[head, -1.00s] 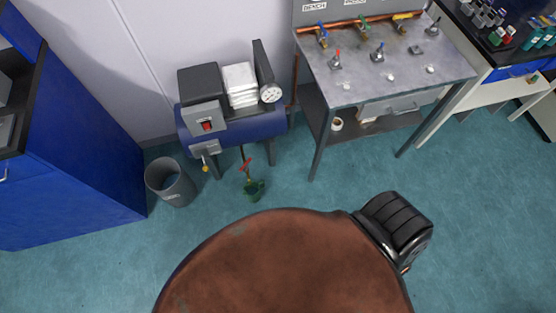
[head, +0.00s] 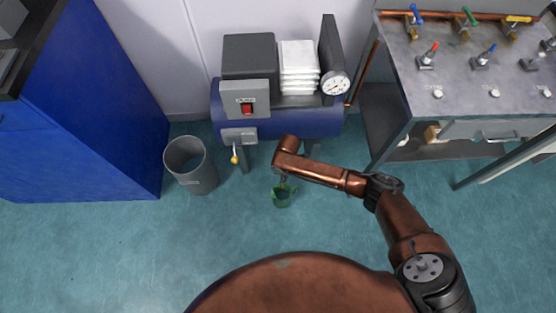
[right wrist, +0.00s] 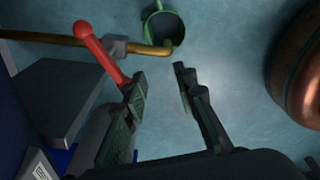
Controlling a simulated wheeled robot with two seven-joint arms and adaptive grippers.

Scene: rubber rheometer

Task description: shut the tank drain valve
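The drain valve's red lever (right wrist: 97,52) shows in the right wrist view, on a grey valve body (right wrist: 116,46) in a brass pipe (right wrist: 62,38). In the head view my right wrist hides the valve beside the blue tank (head: 306,121). My left gripper is not in view.
A green bucket (head: 284,197) stands on the floor below the pipe end; it also shows in the right wrist view (right wrist: 164,31). A grey bin (head: 190,164) is left of the tank. A metal bench (head: 450,80) stands to the right. The floor in front is clear.

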